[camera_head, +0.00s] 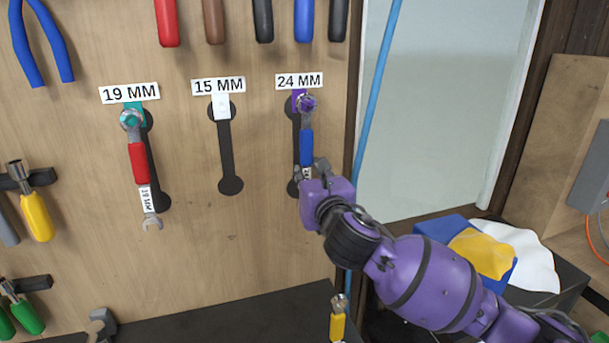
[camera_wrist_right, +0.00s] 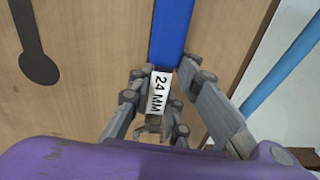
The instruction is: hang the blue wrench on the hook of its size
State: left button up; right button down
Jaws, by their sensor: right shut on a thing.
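The blue wrench (camera_head: 306,148) is upright at the 24 MM place on the board, its ring end at the purple hook (camera_head: 307,103). I cannot tell whether the ring is over the hook or only in front of it. My right gripper (camera_head: 308,174) is shut on the wrench's lower part, by its white 24 MM tag. In the right wrist view the wrench's blue handle (camera_wrist_right: 171,32) rises above my right gripper (camera_wrist_right: 158,105), and the tag lies between the fingers. The 24 MM label (camera_head: 299,81) is above the hook. My left gripper is not in view.
A red wrench (camera_head: 137,163) hangs under the 19 MM label. The 15 MM hook (camera_head: 220,107) is empty over its black outline. Pliers and screwdrivers are on the board around them. A light blue pole (camera_head: 376,85) stands just right of the 24 MM place.

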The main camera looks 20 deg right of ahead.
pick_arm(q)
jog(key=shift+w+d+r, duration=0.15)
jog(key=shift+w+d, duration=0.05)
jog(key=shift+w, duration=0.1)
pick_arm(e)
jog(key=shift+r, duration=0.1)
jog(key=c, duration=1.5)
grip_release()
jog(key=shift+c, duration=0.2)
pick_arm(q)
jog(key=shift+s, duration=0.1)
